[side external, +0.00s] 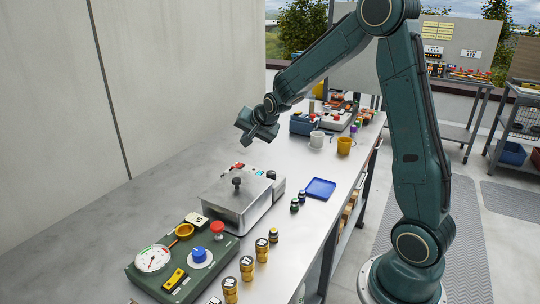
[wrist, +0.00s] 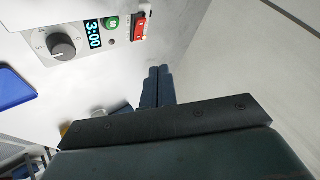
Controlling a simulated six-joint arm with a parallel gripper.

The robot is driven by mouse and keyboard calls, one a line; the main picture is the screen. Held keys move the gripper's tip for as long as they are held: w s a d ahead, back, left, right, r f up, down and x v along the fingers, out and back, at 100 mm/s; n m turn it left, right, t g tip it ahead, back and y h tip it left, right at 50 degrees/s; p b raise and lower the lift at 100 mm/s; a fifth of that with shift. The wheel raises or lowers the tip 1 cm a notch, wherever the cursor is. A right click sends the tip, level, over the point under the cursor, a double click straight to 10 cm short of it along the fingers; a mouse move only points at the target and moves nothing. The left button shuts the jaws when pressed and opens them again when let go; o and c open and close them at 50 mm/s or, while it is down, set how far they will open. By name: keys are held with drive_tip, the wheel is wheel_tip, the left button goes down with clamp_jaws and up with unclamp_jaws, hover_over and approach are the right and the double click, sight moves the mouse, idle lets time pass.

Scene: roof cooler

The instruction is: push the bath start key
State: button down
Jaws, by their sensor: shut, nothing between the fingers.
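The bath (side external: 222,204) is a metal box with a black-knobbed lid, standing on the bench in the side view. Its white control end (side external: 277,184) is at its right. In the wrist view the control panel shows a grey dial (wrist: 62,47), a display reading 3:00 (wrist: 94,35), a round green key (wrist: 112,23) and a red rocker switch (wrist: 138,25). The green key looks like the start key; its label is too small to read. My gripper (side external: 246,141) is shut and empty, above and behind the bath. Its fingertips (wrist: 158,69) are apart from the panel.
A green console (side external: 185,262) with a gauge and a blue knob stands at the front. Several gold-black cylinders (side external: 247,267) line the bench edge. A blue tray (side external: 320,188) lies right of the bath. A wall (side external: 165,90) runs along the left.

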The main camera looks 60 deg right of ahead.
drive_tip(key=shift+f, duration=4.3)
drive_tip(key=shift+f, duration=0.9)
drive_tip(key=shift+r, duration=0.9)
drive_tip(key=shift+r, duration=2.5)
